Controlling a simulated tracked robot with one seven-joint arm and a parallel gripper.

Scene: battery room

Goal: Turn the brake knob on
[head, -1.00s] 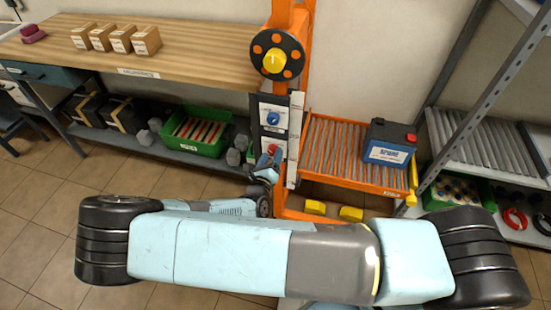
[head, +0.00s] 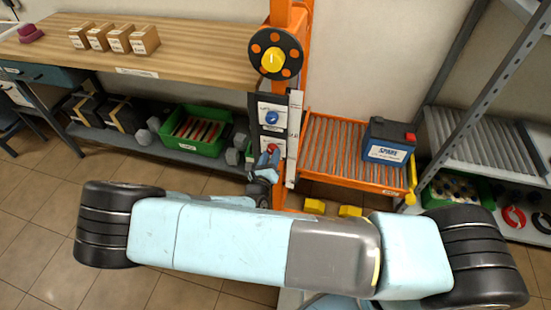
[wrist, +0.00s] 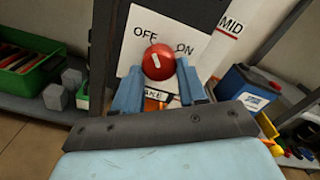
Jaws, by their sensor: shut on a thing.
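The red brake knob (wrist: 158,62) sits on a white plate (wrist: 133,58) lettered OFF at its upper left, ON at its right, and partly hidden BRAKE below. Its short white mark slants up and left, towards the OFF side. My gripper (wrist: 158,68) has one blue finger on each side of the knob and is shut on it. In the head view, the knob (head: 272,148) is low on the orange post's panel, with my gripper (head: 268,158) partly covering it from below.
A blue dial (head: 272,117) is just above on the same panel, and a wheel with a yellow hub (head: 273,60) is higher up. A roller rack (head: 335,150) to the right carries a blue battery (head: 389,142). A green crate (head: 207,147) is on the shelf left.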

